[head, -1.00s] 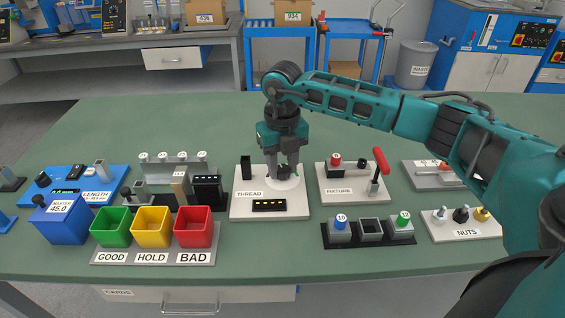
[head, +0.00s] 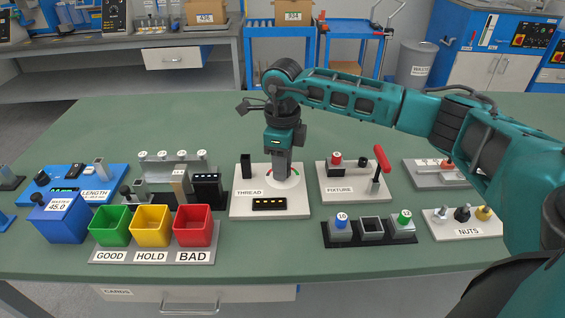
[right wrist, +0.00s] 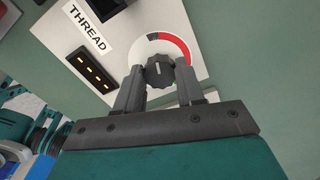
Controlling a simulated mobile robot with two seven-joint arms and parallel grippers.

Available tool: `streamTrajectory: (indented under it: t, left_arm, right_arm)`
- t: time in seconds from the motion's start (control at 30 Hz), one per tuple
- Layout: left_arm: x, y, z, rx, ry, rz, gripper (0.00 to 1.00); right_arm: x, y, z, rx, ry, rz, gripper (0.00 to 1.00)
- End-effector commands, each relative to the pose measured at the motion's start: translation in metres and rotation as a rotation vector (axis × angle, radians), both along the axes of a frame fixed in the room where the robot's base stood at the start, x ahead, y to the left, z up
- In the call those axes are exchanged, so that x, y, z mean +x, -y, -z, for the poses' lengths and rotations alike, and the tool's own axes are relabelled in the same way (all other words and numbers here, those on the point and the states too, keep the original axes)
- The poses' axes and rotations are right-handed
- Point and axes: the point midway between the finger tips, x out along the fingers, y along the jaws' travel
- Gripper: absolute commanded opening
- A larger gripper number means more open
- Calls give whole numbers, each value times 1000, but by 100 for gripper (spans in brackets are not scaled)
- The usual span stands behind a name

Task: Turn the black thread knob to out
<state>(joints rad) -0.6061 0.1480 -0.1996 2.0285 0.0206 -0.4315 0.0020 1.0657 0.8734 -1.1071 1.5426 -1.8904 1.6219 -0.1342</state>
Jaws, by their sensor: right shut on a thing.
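The thread station is a white plate (head: 240,208) labelled THREAD. My right gripper (right wrist: 161,85) points down over the dial and is shut on the knob, one finger on each side. In the head view the right gripper (head: 282,178) hides the knob. My left gripper is not in view.
A black block (head: 246,166) and a black display with lit marks (head: 269,204) are on the same plate. The fixture plate (head: 345,197) with its red-handled lever stands close on the right. Green, yellow and red bins stand at front left.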

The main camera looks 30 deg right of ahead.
Motion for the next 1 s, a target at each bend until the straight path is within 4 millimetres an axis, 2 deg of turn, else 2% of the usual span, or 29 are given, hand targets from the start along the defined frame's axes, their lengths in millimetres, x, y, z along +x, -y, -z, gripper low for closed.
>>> streamTrajectory:
  t: [0.4, 0.97, 1.0]
  left_arm:
    - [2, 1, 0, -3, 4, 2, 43]
    - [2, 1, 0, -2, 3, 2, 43]
    - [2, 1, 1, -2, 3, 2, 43]
  right_arm:
    - [0, 0, -1, 0, 3, -201, 7]
    - [0, 0, -1, 0, 2, -234, 8]
    - [0, 0, -1, -1, 3, -234, 39]
